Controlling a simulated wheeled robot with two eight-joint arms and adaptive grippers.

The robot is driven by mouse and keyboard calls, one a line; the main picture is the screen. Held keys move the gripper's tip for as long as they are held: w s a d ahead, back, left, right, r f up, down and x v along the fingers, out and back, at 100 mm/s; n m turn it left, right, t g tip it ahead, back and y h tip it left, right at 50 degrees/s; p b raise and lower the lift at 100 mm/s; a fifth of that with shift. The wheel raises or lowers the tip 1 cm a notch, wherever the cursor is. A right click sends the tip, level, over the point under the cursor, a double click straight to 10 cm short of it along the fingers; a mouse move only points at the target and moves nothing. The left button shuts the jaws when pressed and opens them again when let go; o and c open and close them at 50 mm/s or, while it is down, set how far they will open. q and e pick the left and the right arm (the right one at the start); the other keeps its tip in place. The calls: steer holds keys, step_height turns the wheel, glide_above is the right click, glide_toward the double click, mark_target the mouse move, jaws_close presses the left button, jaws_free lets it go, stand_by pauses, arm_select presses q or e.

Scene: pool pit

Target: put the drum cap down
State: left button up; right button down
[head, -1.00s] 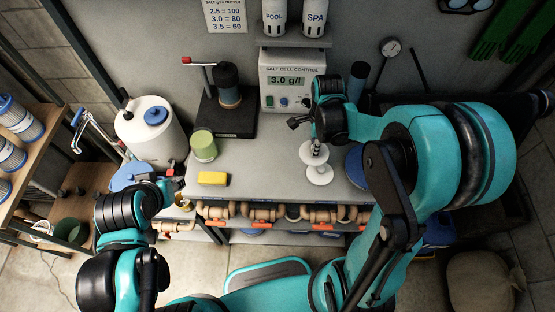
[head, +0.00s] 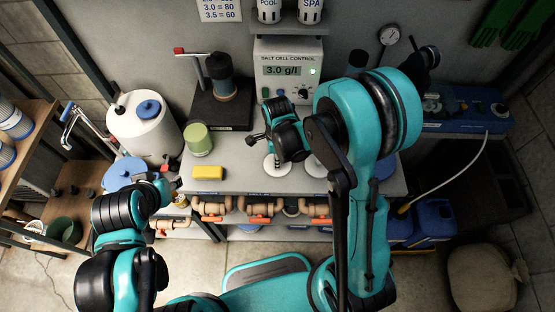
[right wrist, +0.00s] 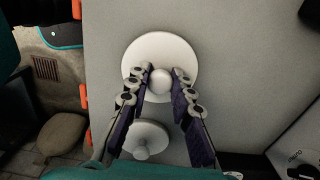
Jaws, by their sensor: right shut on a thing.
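A white round cap with a ball-like knob, which I take for the drum cap (right wrist: 165,46), is at my right gripper (right wrist: 160,82). The fingers are shut on its knob. In the head view the right gripper (head: 268,146) is over the grey bench, with the cap's white disc (head: 277,168) below it. I cannot tell whether the disc touches the bench. A second white knobbed disc (right wrist: 146,138) lies close beside it and is partly hidden in the head view (head: 316,168). My left gripper (head: 170,183) is at the bench's left end, its jaws unclear.
On the grey bench (head: 240,178) are a yellow block (head: 208,173), a green jar (head: 198,140) and a black stand (head: 221,108). The salt cell control box (head: 289,70) stands behind. A white drum with a blue cap (head: 145,125) is at left. Blue containers (head: 434,222) stand below right.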

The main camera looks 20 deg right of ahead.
steer(key=shift+s, duration=0.1)
steer(key=c, duration=1.8)
jaws_free()
steer(key=shift+f, duration=0.15)
steer(key=o, duration=0.5)
